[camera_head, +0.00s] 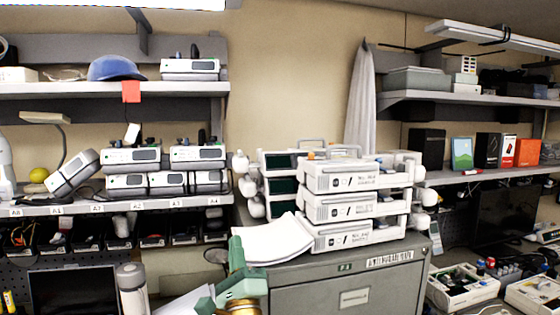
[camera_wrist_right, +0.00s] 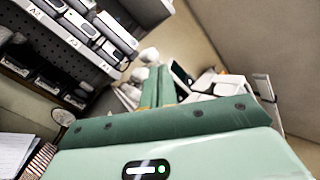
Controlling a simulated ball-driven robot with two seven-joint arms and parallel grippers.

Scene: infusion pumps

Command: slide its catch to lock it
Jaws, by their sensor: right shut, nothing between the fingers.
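White infusion pumps are stacked on a grey cabinet, with a top pump (camera_head: 356,176), a middle pump (camera_head: 356,206) and a bottom pump (camera_head: 356,234). Rounded white parts (camera_head: 242,185) stick out at the left of the stack. I cannot make out which part is the catch, or whether it is locked. My right gripper (camera_head: 236,246), green, is in front of the cabinet's left end, below and left of the stack and apart from it. In the right wrist view its fingers (camera_wrist_right: 157,82) are together and empty, pointing towards the pumps. My left gripper is not in view.
White papers (camera_head: 268,240) lie on the grey cabinet (camera_head: 340,275), left of the stack. A shelf (camera_head: 130,207) with several more pumps is on the left. A white bottle (camera_head: 132,290) stands low at left. Open electronics (camera_head: 462,288) lie at the lower right.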

